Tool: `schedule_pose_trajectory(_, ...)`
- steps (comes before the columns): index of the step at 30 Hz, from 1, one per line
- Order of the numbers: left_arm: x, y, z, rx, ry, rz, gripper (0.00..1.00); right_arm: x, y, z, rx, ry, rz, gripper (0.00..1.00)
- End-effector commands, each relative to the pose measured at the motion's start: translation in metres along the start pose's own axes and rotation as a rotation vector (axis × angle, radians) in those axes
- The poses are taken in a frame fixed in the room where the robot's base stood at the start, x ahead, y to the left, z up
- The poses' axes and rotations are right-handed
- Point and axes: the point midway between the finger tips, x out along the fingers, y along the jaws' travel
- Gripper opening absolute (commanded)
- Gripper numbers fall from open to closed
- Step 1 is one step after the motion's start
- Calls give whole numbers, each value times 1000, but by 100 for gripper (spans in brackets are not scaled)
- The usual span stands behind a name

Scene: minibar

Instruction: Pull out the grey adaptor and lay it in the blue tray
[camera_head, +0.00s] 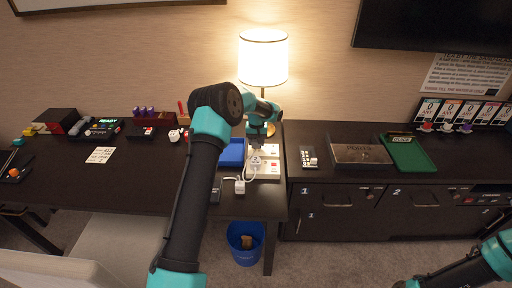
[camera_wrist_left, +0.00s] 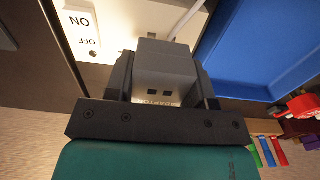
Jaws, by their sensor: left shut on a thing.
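My left gripper (camera_wrist_left: 160,85) is shut on the grey adaptor (camera_wrist_left: 165,72), a boxy plug with two small dark marks on the face toward the wrist camera. A pale cable runs up behind it. In the head view the gripper (camera_head: 257,142) is above the white socket panel (camera_head: 270,153), and the adaptor (camera_head: 256,162) shows small below it. I cannot tell whether the adaptor still touches the panel. The blue tray (camera_head: 233,153) lies just left of the panel, partly hidden by my arm. It also shows in the left wrist view (camera_wrist_left: 265,45), right of the gripper.
A white ON/OFF switch (camera_wrist_left: 79,28) is close beside the gripper. A small white plug (camera_head: 240,186) with a cable is near the desk's front edge. A lamp (camera_head: 263,60) stands behind. A blue bin (camera_head: 245,240) is on the floor below.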

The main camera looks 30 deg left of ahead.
Motion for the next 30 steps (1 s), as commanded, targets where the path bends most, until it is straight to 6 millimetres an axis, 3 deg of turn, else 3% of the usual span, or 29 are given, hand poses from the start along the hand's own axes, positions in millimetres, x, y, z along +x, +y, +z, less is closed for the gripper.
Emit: schedule_pose_trajectory(30, -31, 0, 0, 0, 0, 0, 11, 0, 0, 0, 0, 0, 0, 65)
